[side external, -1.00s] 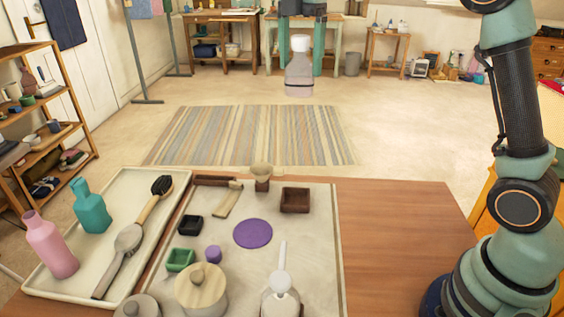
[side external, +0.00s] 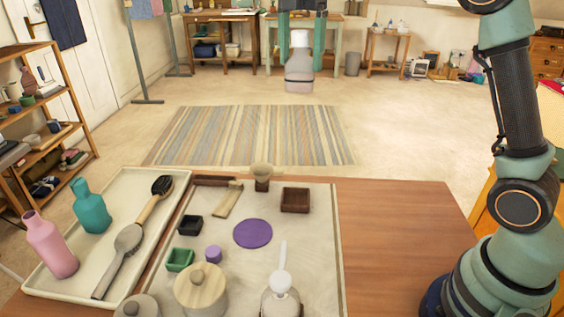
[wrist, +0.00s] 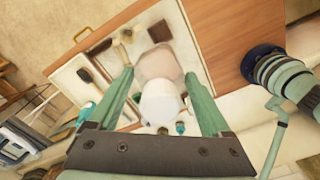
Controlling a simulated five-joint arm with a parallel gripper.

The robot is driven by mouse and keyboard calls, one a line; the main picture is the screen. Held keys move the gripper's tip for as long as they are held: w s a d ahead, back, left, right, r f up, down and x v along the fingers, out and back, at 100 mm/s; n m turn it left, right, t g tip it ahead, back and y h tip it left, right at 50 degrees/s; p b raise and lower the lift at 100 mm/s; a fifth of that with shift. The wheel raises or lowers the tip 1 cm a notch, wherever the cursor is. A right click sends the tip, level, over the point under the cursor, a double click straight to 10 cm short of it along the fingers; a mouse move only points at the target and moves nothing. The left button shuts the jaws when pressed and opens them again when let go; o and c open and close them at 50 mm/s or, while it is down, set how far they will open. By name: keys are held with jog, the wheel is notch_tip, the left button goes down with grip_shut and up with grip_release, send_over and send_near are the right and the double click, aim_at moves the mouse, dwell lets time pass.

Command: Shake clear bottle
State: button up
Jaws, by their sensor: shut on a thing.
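The clear bottle (side external: 299,72) has a white cap and a pale pinkish bottom. It hangs upright in the air at the top of the side view, high above the far side of the table. My gripper (side external: 302,58) is shut on it, a finger on each side. In the wrist view my gripper (wrist: 159,78) has its green fingers on both sides of the clear bottle (wrist: 158,65), with the white cap towards the camera. The bottle's contents cannot be made out clearly.
A white tray (side external: 75,283) at the left of the table holds a pink bottle (side external: 50,247), a teal bottle (side external: 91,208) and a brush (side external: 130,238). A purple disc (side external: 253,233), small boxes and a wooden lidded pot (side external: 200,290) stand on the mat. The table's right part is clear.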

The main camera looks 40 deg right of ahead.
aim_at(300, 78)
jog(key=shift+f, duration=2.45)
